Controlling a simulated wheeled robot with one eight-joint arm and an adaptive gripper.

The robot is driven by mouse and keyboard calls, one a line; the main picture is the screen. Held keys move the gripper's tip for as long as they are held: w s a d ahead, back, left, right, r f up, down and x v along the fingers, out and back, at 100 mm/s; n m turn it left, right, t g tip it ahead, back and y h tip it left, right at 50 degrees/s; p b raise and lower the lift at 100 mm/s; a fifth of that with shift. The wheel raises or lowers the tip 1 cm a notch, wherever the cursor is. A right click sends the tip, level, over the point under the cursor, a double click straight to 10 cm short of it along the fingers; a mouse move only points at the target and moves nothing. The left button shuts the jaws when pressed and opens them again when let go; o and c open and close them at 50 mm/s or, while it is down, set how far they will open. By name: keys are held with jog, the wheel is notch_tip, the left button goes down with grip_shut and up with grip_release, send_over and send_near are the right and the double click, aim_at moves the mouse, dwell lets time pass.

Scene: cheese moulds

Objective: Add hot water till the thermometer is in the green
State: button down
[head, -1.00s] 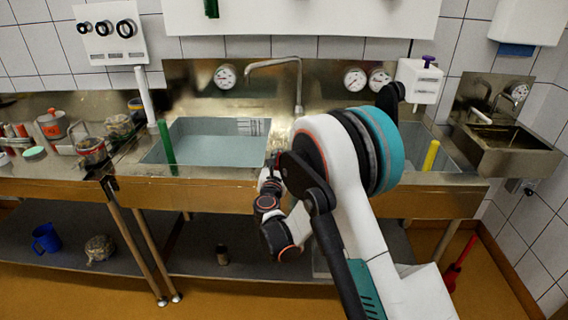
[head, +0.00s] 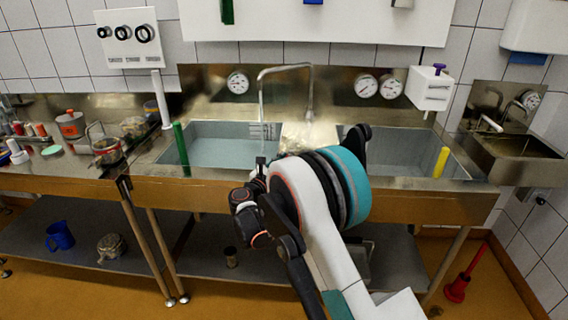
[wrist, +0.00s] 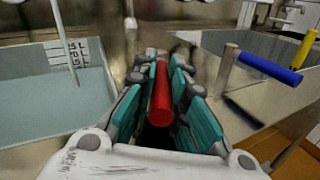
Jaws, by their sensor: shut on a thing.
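My gripper (wrist: 160,100) is shut on a red lever handle (wrist: 160,92) between its teal pads. In the head view my arm hides most of the gripper and the red handle. The left sink basin (head: 222,152) holds pale blue water, with a marked level scale (wrist: 68,54) on its wall. The tap (head: 285,67) arches over this basin, and a thin pale stream (wrist: 65,40) appears to fall from it. A round dial (head: 238,82) is on the splashback behind the basin; its needle and colours are too small to read.
A blue lever handle (wrist: 270,68) is to the right of my gripper. A yellow upright rod (head: 441,162) and a green upright rod (head: 181,148) stand at the basins. Two more dials (head: 365,86) are behind the right basin. Pots (head: 108,151) crowd the left counter.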

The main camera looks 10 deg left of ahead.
jog(key=c, duration=1.6)
grip_release()
jog(key=shift+o, duration=0.2)
jog(key=shift+a+f, duration=0.1)
jog(key=shift+f, duration=0.05)
jog(key=v, duration=1.2)
jog(key=shift+c, duration=0.6)
